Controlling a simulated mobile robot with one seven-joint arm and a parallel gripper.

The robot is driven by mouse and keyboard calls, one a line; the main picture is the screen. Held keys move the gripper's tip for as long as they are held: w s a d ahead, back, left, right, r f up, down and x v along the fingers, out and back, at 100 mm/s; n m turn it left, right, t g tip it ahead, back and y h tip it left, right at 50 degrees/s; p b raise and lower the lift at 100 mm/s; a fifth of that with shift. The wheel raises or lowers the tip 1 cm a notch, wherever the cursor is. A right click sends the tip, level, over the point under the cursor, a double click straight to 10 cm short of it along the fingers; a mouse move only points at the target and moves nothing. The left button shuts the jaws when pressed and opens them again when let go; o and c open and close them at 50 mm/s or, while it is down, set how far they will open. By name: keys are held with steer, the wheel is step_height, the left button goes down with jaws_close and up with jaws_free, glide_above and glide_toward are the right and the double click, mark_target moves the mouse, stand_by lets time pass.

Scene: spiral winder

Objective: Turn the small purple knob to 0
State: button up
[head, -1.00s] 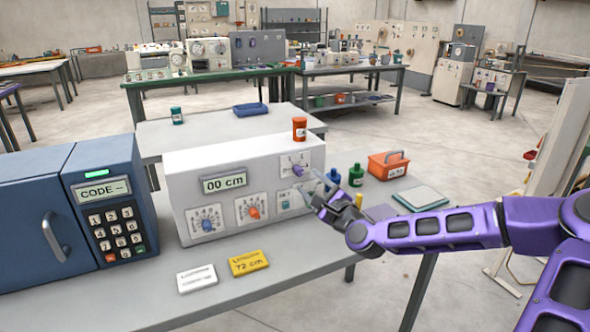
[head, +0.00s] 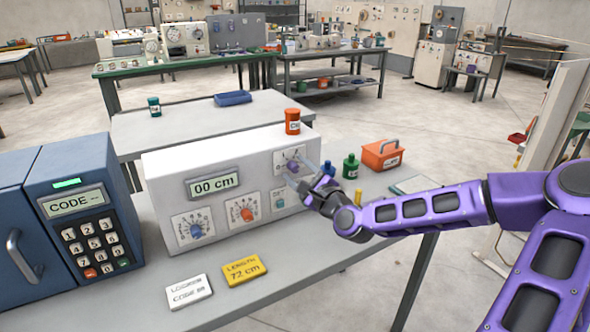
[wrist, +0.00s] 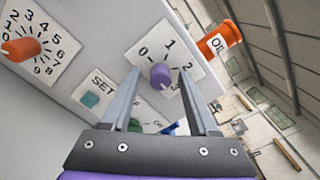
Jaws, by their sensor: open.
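The small purple knob (head: 292,166) sits on a white dial plate at the upper right of the white box's front. In the wrist view the purple knob (wrist: 160,76) shows between my fingertips, with 0, 1, 2 and 3 around it. I cannot make out which number it points to. My gripper (head: 308,178) is open, with its fingers pointing at the knob. In the wrist view the gripper (wrist: 159,80) has one finger on each side of the knob. I cannot tell whether either finger touches it.
The white box (head: 165,170) reads 00 cm and bears a blue knob (head: 196,231), an orange knob (head: 246,214) and a SET button (wrist: 90,100).

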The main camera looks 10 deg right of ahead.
steer(key=shift+c, duration=0.2)
jaws_close()
stand_by(0.3)
